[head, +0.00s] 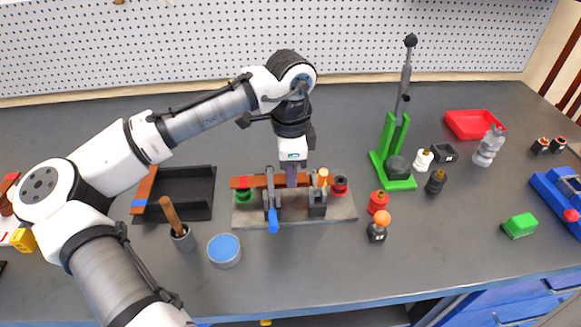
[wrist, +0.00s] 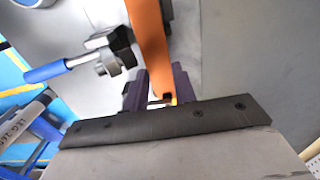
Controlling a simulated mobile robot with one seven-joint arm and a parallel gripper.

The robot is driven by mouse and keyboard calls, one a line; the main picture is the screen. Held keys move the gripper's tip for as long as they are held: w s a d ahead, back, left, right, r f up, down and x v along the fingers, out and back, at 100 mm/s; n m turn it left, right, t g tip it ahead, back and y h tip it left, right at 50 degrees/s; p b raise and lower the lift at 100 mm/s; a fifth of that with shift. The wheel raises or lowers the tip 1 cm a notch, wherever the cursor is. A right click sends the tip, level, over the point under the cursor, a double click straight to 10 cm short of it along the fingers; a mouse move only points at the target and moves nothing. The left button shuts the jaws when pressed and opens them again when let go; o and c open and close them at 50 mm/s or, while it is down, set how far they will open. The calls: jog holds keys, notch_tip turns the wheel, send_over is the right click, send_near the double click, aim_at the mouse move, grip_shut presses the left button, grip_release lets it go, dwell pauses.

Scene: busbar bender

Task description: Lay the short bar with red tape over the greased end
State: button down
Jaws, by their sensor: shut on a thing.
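A copper-coloured bar (head: 260,181) with a reddish band near its left end lies level across the grey base plate (head: 345,214) in the head view. My gripper (head: 291,180) points down and is shut on the bar right of the blue-handled clamp. In the wrist view the bar (wrist: 149,40) runs away from between my dark fingers (wrist: 160,92). The bar's right end is partly hidden by the gripper and a second clamp (head: 317,200). I cannot make out grease, or whether the bar rests on another bar.
A blue-handled toggle clamp (head: 272,213) stands close left of my fingers. Green (head: 244,195) and red (head: 340,186) posts flank the bar. A brush pot (head: 183,239) and blue-topped tin (head: 224,248) stand in front.

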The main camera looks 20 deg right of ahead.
jog(key=shift+f, duration=0.25)
jog(key=c, duration=1.1)
grip_release()
jog(key=shift+o, duration=0.2)
